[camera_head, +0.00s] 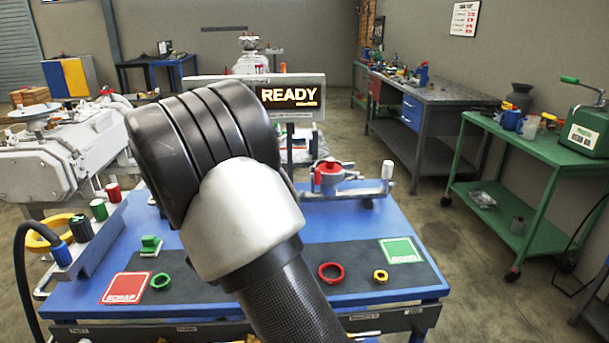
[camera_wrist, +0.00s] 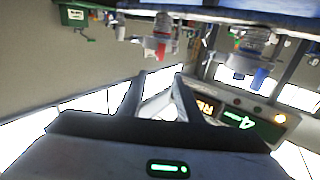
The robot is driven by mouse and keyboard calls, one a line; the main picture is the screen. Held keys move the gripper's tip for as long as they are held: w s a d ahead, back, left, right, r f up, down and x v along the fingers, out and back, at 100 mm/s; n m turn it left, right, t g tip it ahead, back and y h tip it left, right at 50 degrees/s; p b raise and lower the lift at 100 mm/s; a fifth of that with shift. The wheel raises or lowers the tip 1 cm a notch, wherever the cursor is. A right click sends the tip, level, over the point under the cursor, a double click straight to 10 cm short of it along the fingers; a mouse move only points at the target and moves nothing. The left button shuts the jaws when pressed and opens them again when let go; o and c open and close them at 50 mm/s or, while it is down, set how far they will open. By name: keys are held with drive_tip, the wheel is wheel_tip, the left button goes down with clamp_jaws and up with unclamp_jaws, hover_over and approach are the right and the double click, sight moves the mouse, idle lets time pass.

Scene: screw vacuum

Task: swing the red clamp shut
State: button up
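The red clamp (camera_head: 328,172) sits at the back of the blue workbench (camera_head: 375,215), right of my arm. A grey lever-like part with a white end (camera_head: 387,169) stands on its right. My arm hides part of the bench's middle and back left. In the tilted, upside-down wrist view, my gripper (camera_wrist: 159,76) shows two dark fingers, apart and with nothing between them. A red part (camera_wrist: 161,49) appears beyond the fingertips, apart from them; I cannot tell for sure that it is the clamp. My gripper is hidden in the head view.
A READY display (camera_head: 290,96) stands behind the bench. A green ring (camera_head: 160,281), red ring (camera_head: 331,272), yellow ring (camera_head: 380,276), red SCRAP card (camera_head: 126,288) and green card (camera_head: 400,250) lie in front. A green cart (camera_head: 540,155) stands at right, with clear floor between.

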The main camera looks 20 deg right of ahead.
sight(316, 172)
drive_tip(key=b+x, duration=0.2)
drive_tip(key=x, duration=1.4)
drive_tip(key=shift+f, duration=0.1)
clamp_jaws()
